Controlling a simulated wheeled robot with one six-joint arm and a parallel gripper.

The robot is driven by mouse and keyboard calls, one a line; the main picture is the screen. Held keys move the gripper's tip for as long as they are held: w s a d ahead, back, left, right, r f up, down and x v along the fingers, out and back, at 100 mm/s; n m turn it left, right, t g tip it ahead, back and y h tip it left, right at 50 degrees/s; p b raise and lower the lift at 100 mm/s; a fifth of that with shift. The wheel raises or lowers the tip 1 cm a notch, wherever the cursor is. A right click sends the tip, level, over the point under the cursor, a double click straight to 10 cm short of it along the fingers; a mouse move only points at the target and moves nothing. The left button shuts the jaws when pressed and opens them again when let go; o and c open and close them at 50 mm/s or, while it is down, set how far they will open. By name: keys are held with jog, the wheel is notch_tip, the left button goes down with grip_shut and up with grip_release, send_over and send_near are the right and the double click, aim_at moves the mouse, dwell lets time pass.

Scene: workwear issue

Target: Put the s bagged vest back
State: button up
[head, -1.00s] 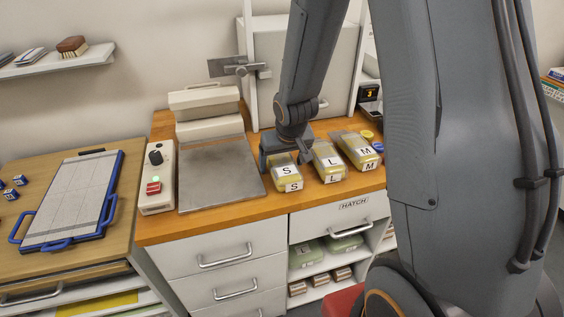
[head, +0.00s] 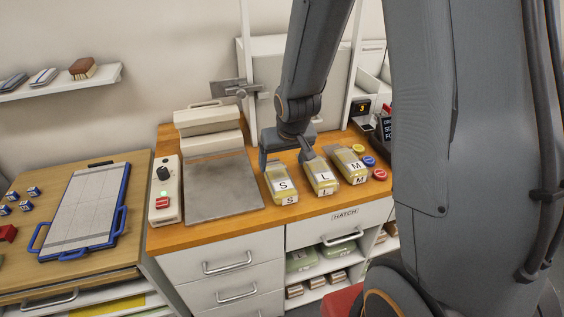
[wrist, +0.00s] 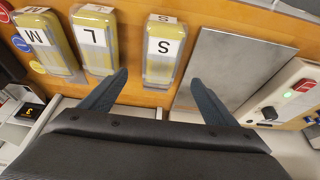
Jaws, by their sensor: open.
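The S bagged vest (head: 281,184) is a yellow package with a white S label, lying on the wooden counter just right of the grey plate. It also shows in the wrist view (wrist: 160,68), between the lines of my two fingers and beyond their tips. My gripper (head: 287,155) is open and empty above the counter, behind the S and L vests. Its fingers show in the wrist view (wrist: 158,82). The L bagged vest (head: 320,176) lies right of the S one, and the M bagged vest (head: 349,165) right of that.
The grey plate (head: 222,187) and a control box with a red button (head: 165,190) lie left of the vests. Red, blue and yellow discs (head: 369,161) are at the right. Below the counter, a shelf holds green packages (head: 301,260). A blue-framed board (head: 84,210) lies on the left table.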

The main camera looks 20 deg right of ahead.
jog(key=s+r+g, duration=0.1)
jog(key=s+r, duration=0.3)
jog(key=s, duration=0.3)
jog(key=s+r+g, duration=0.1)
jog(key=s+r, duration=0.3)
jog(key=s, duration=0.3)
jog(key=shift+f, duration=0.1)
notch_tip(320, 180, down, 13)
jog(key=g+b, duration=0.1)
jog(key=b, duration=1)
jog(key=shift+w+r, duration=0.2)
jog(key=shift+w, duration=0.15)
dwell(0.4)
